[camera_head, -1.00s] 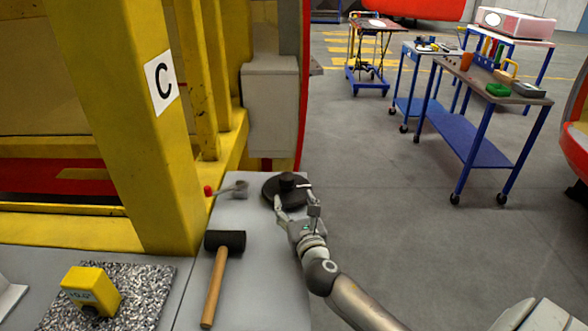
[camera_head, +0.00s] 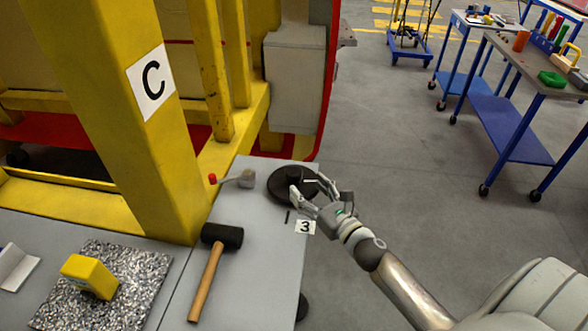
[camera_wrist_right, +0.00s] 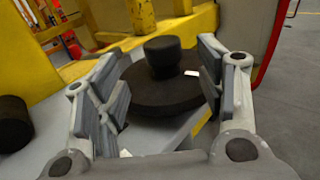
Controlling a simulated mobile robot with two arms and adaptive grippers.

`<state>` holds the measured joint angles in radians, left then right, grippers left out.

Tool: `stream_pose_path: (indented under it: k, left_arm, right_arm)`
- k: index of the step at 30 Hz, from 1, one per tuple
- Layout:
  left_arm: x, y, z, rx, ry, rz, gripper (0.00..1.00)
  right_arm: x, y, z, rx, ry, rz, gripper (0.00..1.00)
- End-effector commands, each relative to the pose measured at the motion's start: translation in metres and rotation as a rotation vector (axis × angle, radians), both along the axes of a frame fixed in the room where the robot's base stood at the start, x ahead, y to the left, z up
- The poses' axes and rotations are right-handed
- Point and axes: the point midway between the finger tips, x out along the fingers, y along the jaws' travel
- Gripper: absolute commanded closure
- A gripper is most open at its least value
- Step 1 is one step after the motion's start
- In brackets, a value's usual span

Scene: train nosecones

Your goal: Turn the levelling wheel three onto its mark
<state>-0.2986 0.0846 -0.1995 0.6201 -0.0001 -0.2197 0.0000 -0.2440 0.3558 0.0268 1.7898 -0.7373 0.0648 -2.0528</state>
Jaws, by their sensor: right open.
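The levelling wheel three (camera_head: 283,191) is a black disc with a raised hub, lying on the grey bench top near its far right corner. A white tag with "3" (camera_head: 305,227) and a short dark mark line (camera_head: 288,216) sit on the bench in front of it. In the right wrist view the wheel (camera_wrist_right: 158,95) shows a small white pointer (camera_wrist_right: 193,73) beside its hub (camera_wrist_right: 163,56). My right gripper (camera_head: 317,189) is open at the wheel's right side; in the wrist view its fingers stand apart on either side of the hub. My left gripper is not in view.
A black-headed mallet (camera_head: 210,268) lies on the bench left of the wheel. A small lever with a red knob (camera_head: 213,179) is behind it. A yellow device (camera_head: 90,276) sits on a speckled plate. A yellow post marked C (camera_head: 125,130) rises at left.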

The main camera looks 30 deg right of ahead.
Motion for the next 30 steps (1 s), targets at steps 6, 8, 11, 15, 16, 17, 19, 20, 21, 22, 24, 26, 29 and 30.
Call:
stream_pose_path:
  k: [6,8,11,15,16,17,19,20,21,22,24,26,29,30]
  left_arm:
    - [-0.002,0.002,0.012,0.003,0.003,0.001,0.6]
    - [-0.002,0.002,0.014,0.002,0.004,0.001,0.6]
    - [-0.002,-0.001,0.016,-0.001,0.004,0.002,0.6]
    - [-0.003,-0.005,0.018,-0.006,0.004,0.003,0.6]
    - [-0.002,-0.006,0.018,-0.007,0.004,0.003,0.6]
    - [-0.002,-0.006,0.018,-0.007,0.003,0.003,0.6]
    - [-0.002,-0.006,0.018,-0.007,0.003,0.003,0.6]
    - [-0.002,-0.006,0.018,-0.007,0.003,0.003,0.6]
    - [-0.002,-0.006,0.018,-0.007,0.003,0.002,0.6]
    - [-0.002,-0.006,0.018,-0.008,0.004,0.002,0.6]
    - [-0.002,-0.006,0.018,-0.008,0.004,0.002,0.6]
    - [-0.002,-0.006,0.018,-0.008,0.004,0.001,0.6]
    - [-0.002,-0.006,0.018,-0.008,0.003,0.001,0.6]
    - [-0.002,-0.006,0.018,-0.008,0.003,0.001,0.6]
  right_arm:
    - [0.039,0.003,0.003,0.001,-0.001,-0.002,0.37]
    - [0.048,0.005,0.003,0.002,-0.001,-0.002,0.37]
    - [0.061,0.006,0.002,0.001,-0.001,-0.002,0.37]
    - [0.072,0.007,0.001,-0.001,0.0,-0.002,0.37]
    - [0.074,0.007,0.001,-0.001,0.0,-0.002,0.37]
    - [0.075,0.008,0.001,-0.001,0.0,-0.001,0.37]
    - [0.077,0.008,0.001,0.0,0.0,-0.001,0.37]
    - [0.077,0.008,0.0,0.0,0.0,-0.001,0.37]
    - [0.078,0.008,0.0,0.0,0.001,-0.001,0.37]
    - [0.078,0.008,0.0,0.0,0.001,-0.001,0.37]
    - [0.078,0.008,0.0,0.0,0.001,-0.001,0.37]
    - [0.078,0.008,0.0,0.0,0.0,-0.001,0.37]
    - [0.077,0.008,0.0,0.0,0.0,-0.001,0.44]
    - [0.077,0.008,0.0,0.0,0.0,-0.001,0.49]
